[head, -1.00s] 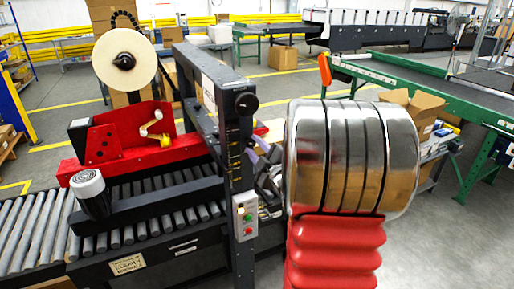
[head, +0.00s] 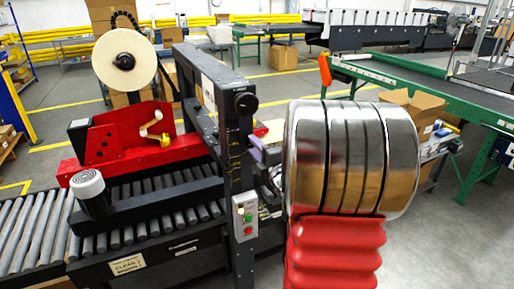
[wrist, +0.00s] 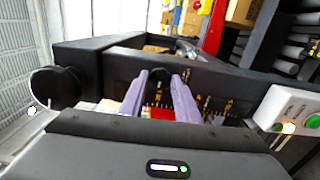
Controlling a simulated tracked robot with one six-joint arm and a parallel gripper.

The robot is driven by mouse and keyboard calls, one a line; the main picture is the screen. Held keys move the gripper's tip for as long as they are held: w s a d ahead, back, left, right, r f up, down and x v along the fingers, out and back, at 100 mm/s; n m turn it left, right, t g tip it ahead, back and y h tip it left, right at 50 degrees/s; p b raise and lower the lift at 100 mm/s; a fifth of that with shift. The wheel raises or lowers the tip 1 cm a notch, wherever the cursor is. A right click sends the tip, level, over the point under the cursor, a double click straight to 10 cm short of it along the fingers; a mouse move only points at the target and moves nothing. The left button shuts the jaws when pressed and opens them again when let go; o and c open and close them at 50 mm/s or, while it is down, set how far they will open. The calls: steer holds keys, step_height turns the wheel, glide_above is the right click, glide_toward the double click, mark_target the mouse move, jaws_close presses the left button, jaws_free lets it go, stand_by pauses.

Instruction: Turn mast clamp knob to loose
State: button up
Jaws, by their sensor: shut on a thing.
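The mast clamp knob (wrist: 160,74) is a small dark knob on the black mast (wrist: 110,66), beside its yellow scale marks. In the wrist view it sits between the tips of my gripper's two purple-grey fingers (wrist: 160,82), which are shut on it. The fingers and my gripper body hide part of the knob and scale. In the head view the mast (head: 234,150) stands upright in the middle. My gripper is just right of it, mostly hidden, and the clamp knob cannot be made out there.
A larger black round knob (wrist: 55,88) sticks out near the mast top; it shows in the head view too (head: 246,103). A control box (head: 245,216) with green and red buttons is lower on the mast. A roller conveyor (head: 50,225) and red tape head (head: 125,145) stand left.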

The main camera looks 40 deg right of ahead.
steer(key=shift+a+f, duration=0.1)
steer(key=shift+f, duration=0.1)
steer(key=o, duration=1)
steer(key=shift+o, duration=0.2)
steer(key=shift+r, duration=0.1)
